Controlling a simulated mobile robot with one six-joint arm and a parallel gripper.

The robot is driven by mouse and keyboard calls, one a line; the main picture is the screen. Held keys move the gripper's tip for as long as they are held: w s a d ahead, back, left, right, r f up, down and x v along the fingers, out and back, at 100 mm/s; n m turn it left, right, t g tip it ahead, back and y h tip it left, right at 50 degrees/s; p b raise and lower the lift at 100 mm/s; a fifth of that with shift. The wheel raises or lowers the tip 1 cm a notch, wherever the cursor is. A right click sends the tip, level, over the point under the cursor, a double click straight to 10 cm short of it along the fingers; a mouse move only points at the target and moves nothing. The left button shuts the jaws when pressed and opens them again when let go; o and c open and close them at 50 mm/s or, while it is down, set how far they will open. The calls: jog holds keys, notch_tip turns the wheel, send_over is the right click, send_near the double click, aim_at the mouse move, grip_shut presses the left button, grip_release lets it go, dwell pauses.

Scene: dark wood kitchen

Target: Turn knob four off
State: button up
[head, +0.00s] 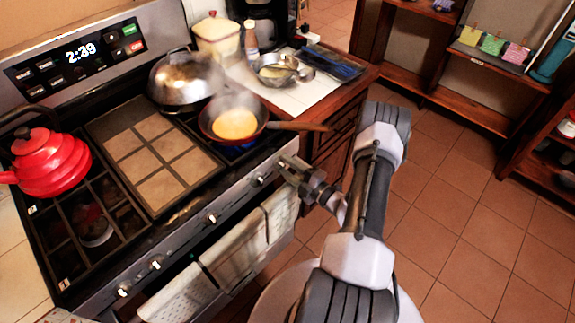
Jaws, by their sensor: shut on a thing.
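A row of several silver knobs runs along the stove's front panel; no knob numbers are readable. My gripper (291,168) is at the right end of this row, shut on the rightmost knob, which is mostly hidden by the fingers. The closest clear knob (257,181) is just left of my gripper. Another knob (210,218) is at the middle, and two more are at the lower left.
A red kettle (50,163) stands on the left burners and a steaming domed pot (180,80) at the back. The pan's wooden handle (300,127) sticks out above my gripper. Towels (225,262) hang on the oven handle below. The tiled floor at right is clear.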

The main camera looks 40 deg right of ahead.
jog(key=m, duration=0.5)
jog(key=shift+a+f+m+p, duration=0.1)
jog(key=shift+f+m+p, duration=0.05)
jog(key=shift+m+p, duration=0.15)
dwell(0.4)
jog(key=o, duration=1.4)
jog(key=shift+c, duration=0.2)
jog(key=s+d+p, duration=0.1)
jog(key=s+p, duration=0.2)
jog(key=s, duration=1.4)
jog(key=shift+s+d, duration=0.2)
